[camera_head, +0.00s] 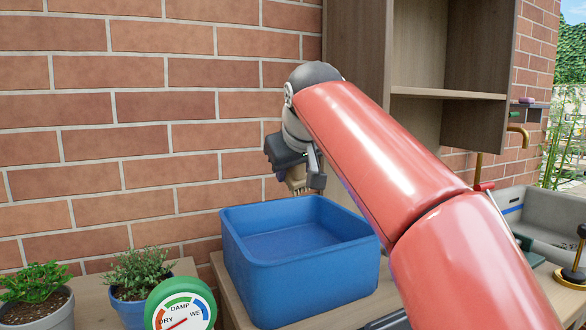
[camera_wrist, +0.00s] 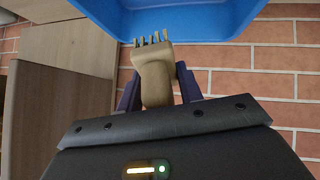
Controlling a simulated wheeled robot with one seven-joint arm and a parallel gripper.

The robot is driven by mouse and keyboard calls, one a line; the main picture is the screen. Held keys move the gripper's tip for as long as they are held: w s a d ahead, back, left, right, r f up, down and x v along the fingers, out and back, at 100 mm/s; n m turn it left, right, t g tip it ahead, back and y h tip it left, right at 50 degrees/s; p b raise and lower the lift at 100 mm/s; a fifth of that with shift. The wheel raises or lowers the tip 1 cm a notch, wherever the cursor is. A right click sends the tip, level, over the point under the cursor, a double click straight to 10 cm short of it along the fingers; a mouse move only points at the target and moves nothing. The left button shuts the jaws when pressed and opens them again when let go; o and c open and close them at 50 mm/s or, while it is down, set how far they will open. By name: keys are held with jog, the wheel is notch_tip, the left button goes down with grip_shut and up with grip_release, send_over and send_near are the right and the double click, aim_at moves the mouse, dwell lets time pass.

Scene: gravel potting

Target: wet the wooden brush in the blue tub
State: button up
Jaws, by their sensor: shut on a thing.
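My gripper (camera_head: 297,184) is shut on the wooden brush (camera_wrist: 155,78), with a dark finger on each side of it in the wrist view. In the head view only a small tan part of the brush (camera_head: 296,172) shows between the fingers. The brush is above the blue tub (camera_head: 300,279), near its back rim and apart from it. In the wrist view the bristles point toward the blue tub (camera_wrist: 180,38), which fills the top. The tub's inside is plain blue; I cannot tell the water level.
Two potted plants (camera_head: 34,290) (camera_head: 138,270) and a round damp dial (camera_head: 181,306) stand left of the tub. A brick wall (camera_head: 160,120) is behind. A wooden shelf (camera_head: 440,95) rises at the back right.

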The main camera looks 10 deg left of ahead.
aim_at(293, 187)
jog(key=shift+w+a, duration=0.1)
jog(key=shift+w, duration=0.1)
jog(key=shift+w+f, duration=0.1)
jog(key=shift+f, duration=0.7)
notch_tip(293, 187, down, 10)
jog(key=b, duration=0.8)
jog(key=shift+r, duration=0.15)
notch_tip(293, 187, up, 7)
jog(key=p, duration=0.7)
jog(key=shift+r+p, duration=0.2)
jog(key=shift+p, duration=0.1)
jog(key=shift+r, duration=1.05)
dwell(0.7)
